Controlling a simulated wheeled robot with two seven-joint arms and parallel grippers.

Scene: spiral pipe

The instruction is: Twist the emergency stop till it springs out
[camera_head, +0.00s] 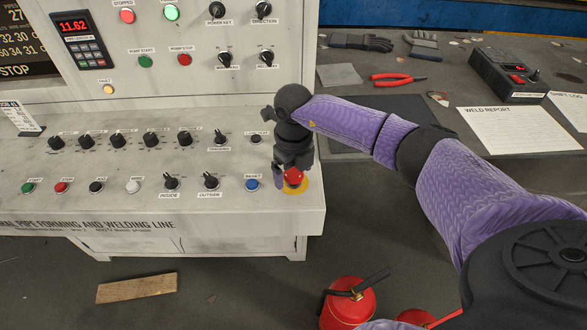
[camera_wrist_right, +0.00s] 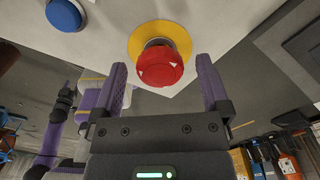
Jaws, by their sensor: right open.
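The emergency stop is a red mushroom button (camera_head: 293,176) on a yellow round plate (camera_head: 301,187), at the right front corner of the grey control desk. It also shows in the right wrist view as a red cap (camera_wrist_right: 160,68) with pale arrow marks. My right gripper (camera_head: 287,182) is at the button, coming down from above in the head view. In the right wrist view its two purple fingers (camera_wrist_right: 162,85) are apart, one on each side of the red cap, with gaps between. My left gripper is not in the head view.
A blue reset button (camera_head: 252,184) sits just left of the emergency stop. Several black knobs (camera_head: 211,181) line the desk (camera_head: 100,190). A red fire extinguisher (camera_head: 348,305) stands on the floor below right. A dark bench (camera_head: 450,75) with papers and tools lies behind my right arm.

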